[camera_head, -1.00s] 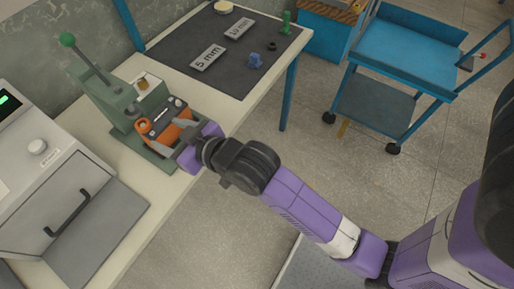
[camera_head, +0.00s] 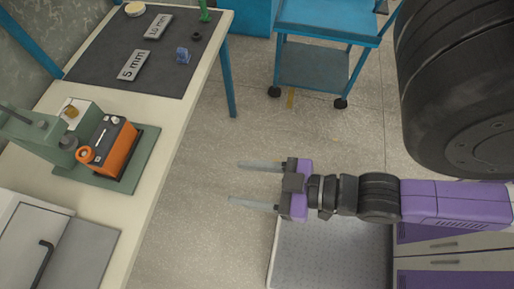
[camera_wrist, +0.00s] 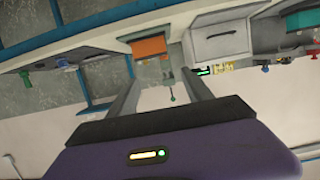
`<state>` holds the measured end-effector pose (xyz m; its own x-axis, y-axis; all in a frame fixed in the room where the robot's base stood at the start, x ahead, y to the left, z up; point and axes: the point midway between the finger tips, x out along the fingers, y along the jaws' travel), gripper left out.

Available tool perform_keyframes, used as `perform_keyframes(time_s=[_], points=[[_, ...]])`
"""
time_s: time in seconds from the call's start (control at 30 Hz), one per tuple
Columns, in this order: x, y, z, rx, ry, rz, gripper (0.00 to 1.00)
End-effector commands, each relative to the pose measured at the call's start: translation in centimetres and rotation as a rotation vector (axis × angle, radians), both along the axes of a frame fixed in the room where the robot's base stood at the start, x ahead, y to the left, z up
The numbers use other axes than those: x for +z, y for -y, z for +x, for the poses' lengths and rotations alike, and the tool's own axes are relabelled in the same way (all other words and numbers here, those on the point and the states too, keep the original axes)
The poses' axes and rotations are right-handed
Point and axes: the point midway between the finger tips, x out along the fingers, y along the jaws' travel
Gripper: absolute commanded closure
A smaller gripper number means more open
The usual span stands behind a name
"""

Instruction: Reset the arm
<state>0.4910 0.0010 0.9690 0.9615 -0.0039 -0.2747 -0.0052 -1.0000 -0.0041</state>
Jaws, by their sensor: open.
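My gripper (camera_head: 241,185) is open and empty in the head view. Its two long fingers point left over the floor, to the right of the workbench (camera_head: 165,152) and apart from it. In the wrist view, the open fingers of my gripper (camera_wrist: 160,95) point toward the bench, with nothing between them. An orange device with a black top (camera_head: 109,147) rests on the green base of a press-like fixture (camera_head: 150,138) at the left. The orange device also shows in the wrist view (camera_wrist: 149,47), beyond the fingers.
A grey machine (camera_head: 85,250) with a black handle stands at the bench's near end. A dark mat (camera_head: 110,65) holds a "5 mm" plate (camera_head: 134,65), another plate (camera_head: 159,26) and small parts. A blue cart (camera_head: 325,25) stands behind. Open floor lies between.

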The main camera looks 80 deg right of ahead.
Motion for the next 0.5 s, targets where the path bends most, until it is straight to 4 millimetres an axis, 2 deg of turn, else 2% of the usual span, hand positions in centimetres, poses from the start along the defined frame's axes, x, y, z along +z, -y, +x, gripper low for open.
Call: perform_keyframes(time_s=[0.03,0.1,0.2,0.5], points=[[0.4,0.0,-1.0,0.002,-0.002,-0.002,0.41],[1.0,0.1,-1.8,0.004,0.002,-0.003,0.41],[1.4,0.1,-2.3,0.005,0.006,-0.004,0.41],[1.5,0.1,-2.4,0.005,0.008,-0.004,0.41]])
